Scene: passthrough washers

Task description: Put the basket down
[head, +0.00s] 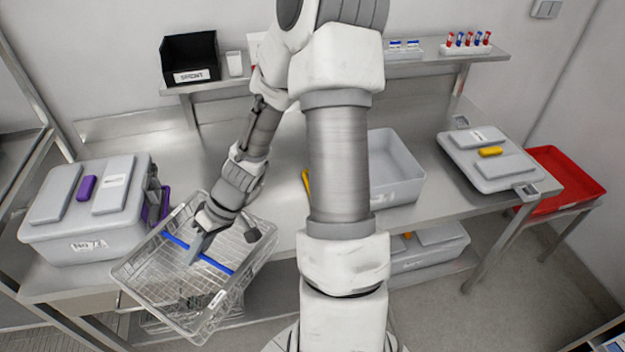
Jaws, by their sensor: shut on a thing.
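The wire basket (185,312) is at the lower left of the head view, tilted, and overlaps the front edge of the steel table. A blue bar (218,265) runs across its middle. My gripper (197,250) reaches down into the basket and is shut on it at the blue bar. The fingertips are partly hidden by the wrist. I cannot tell whether the basket touches the table. More wirework shows below it.
A lidded grey bin (60,240) with a purple latch stands left of the basket. An open grey bin (400,185) stands right of my arm. A grey lid (470,170) lies further right, near a red tray (560,195). A shelf with a black bin (190,60) is behind. Bare tabletop lies behind the basket.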

